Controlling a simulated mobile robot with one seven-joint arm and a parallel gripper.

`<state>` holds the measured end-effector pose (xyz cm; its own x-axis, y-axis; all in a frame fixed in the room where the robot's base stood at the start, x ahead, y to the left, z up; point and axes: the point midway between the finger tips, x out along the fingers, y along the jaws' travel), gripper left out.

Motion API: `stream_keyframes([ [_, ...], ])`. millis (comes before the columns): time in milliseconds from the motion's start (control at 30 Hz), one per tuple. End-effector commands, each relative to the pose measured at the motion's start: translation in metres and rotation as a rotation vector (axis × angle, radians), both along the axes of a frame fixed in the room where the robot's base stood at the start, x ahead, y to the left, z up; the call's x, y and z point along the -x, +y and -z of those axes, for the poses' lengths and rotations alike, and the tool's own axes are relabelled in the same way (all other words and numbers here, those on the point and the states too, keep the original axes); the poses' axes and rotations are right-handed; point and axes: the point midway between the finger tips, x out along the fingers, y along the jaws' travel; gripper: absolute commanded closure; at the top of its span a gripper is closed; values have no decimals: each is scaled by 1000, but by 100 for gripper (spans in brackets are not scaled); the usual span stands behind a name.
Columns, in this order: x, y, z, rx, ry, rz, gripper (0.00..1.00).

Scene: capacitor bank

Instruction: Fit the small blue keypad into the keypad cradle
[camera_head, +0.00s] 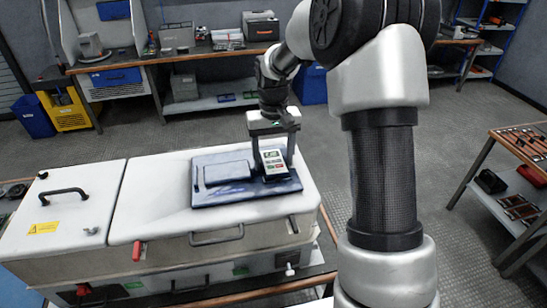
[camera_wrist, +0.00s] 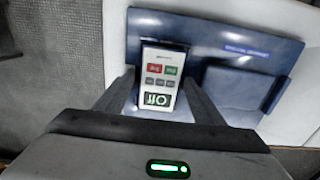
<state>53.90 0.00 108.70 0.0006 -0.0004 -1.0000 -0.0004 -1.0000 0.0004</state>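The small keypad (camera_head: 274,162) has a pale face with a display and red and green buttons. In the wrist view the keypad (camera_wrist: 160,75) stands between my two fingers, display end nearest me. My gripper (camera_head: 272,150) has one finger along each side of it, and they appear to press its sides. In the head view the keypad is tilted, at the right end of a blue board (camera_head: 235,196); whether it touches the board is unclear. The board (camera_wrist: 210,30) also shows in the wrist view. I cannot make out the cradle's opening; the keypad and fingers cover that part.
A raised blue rectangular piece (camera_head: 226,173) lies on the board, left of the keypad. The board rests on a white cabinet (camera_head: 150,190) with handles and a red lever (camera_head: 137,250). Workbenches stand behind, and a tool table (camera_head: 520,150) stands at right.

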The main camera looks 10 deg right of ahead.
Motion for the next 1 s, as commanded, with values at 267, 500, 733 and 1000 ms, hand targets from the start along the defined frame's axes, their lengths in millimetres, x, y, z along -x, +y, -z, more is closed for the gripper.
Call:
stream_keyframes([
  [267, 0, 0, 0, 0, 0, 0, 30],
  [500, -1, 0, -19, 0, -3, 0, 30],
  [733, -1, 0, -72, 1, -6, 0, 30],
  [1000, -1, 0, -136, 0, -4, 0, 30],
])
